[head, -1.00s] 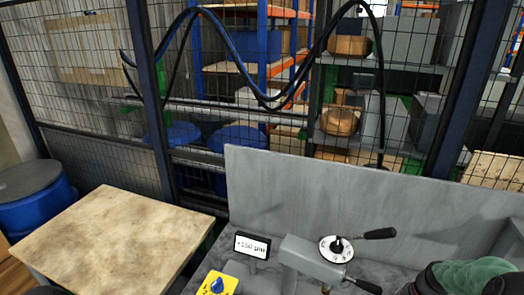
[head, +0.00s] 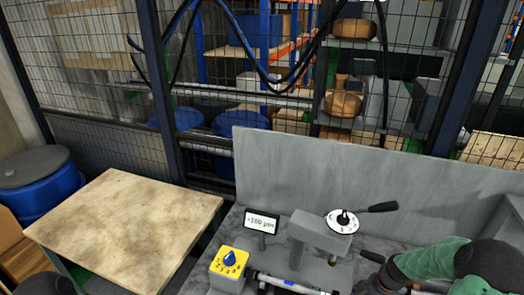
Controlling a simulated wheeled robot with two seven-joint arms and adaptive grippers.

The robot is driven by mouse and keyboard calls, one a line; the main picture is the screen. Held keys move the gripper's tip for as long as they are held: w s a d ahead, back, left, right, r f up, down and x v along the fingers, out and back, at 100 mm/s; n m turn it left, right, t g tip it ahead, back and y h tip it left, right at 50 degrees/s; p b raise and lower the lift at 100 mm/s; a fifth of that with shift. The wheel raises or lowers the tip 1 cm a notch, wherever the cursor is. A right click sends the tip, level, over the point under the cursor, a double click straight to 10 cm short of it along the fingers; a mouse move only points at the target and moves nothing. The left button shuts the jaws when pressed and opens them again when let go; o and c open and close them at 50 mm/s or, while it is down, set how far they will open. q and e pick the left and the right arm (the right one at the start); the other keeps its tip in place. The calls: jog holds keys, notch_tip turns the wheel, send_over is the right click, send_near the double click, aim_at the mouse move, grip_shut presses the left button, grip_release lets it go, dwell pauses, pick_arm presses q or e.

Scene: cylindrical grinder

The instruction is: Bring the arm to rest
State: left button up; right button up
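In the head view, a green and black arm part (head: 440,262), which looks like mine on the right side, reaches in from the right edge beside the grinder. A dark shape at its left end (head: 378,279) may be my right gripper, but its fingers cannot be made out. I cannot tell whether it holds anything. My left gripper does not show. The grey grinder head (head: 318,235) carries a white dial (head: 342,222) with a black lever. A shiny rod (head: 285,283) lies low in front of it.
A yellow box with a blue knob (head: 230,262) and a small display (head: 262,222) stand left of the grinder head. A grey panel (head: 370,180) rises behind. A bare wooden-topped table (head: 120,225) is at left, with a blue drum (head: 40,190) beyond. Mesh fencing closes the back.

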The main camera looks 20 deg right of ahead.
jog(key=a+f+m, duration=0.1)
jog(key=a+f, duration=0.2)
jog(key=a, duration=0.2)
jog(key=w+a+f+m, duration=0.1)
jog(key=a+f+m, duration=0.1)
jog(key=a, duration=0.3)
jog(key=a+f+m, duration=0.1)
jog(key=a+f, duration=0.3)
jog(key=a, duration=0.2)
jog(key=shift+w+m+g+y, duration=0.15)
jog(key=shift+m+g+y, duration=0.15)
jog(key=shift+m+g, duration=0.1)
jog(key=s+a+f+m, duration=0.3)
jog(key=s+a, duration=0.1)
jog(key=a, duration=0.5)
jog(key=s+a+f+m, duration=0.2)
jog(key=s+a+m, duration=0.15)
jog(key=a, duration=0.45)
notch_tip(320, 180, down, 12)
jog(key=b, duration=1.1)
jog(key=shift+s+b, duration=0.35)
jog(key=shift+s, duration=0.05)
jog(key=shift+a+r, duration=0.1)
